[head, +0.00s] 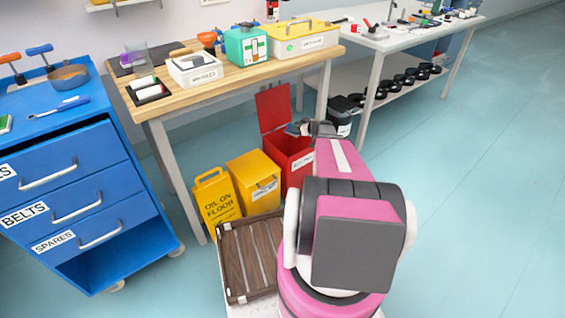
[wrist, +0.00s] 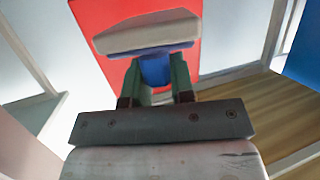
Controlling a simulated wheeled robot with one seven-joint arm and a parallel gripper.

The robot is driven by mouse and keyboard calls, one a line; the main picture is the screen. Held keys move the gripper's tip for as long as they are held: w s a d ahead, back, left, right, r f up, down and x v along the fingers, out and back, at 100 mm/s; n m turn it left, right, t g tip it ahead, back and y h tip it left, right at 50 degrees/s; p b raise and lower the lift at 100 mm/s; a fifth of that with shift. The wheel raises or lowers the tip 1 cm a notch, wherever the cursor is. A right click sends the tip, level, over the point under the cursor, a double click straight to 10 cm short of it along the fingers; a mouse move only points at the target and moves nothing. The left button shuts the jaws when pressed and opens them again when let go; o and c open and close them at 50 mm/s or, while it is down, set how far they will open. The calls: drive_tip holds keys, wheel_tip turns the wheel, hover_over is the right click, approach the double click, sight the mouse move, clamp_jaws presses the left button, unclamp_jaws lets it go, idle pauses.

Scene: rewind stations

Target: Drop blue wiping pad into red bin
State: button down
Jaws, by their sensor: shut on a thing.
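My gripper (wrist: 156,82) is shut on the blue wiping pad (wrist: 155,67). In the wrist view the pad's blue part sits between the green fingers, with a broad pale slab beyond the fingertips. In the head view my gripper (head: 312,128) is over the red bin (head: 295,163), near its upper right side; the pad is small and hard to make out there. The bin's red lid (head: 273,107) stands open at the back, and it fills the background of the wrist view (wrist: 110,70). My arm hides the bin's right part. Its inside is mostly hidden.
A yellow bin (head: 253,180) and a yellow oil-on-floor sign (head: 216,201) stand left of the red bin. A wooden workbench (head: 175,100) is behind, a blue drawer cabinet (head: 75,190) at left. The floor (head: 480,190) at right is clear.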

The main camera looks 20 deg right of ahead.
drive_tip(key=shift+f, duration=3)
drive_tip(key=c, duration=0.9)
unclamp_jaws()
drive_tip(key=v, duration=1)
drive_tip(key=shift+s+d, duration=0.2)
drive_tip(key=shift+s, duration=0.05)
drive_tip(key=shift+r, duration=0.1)
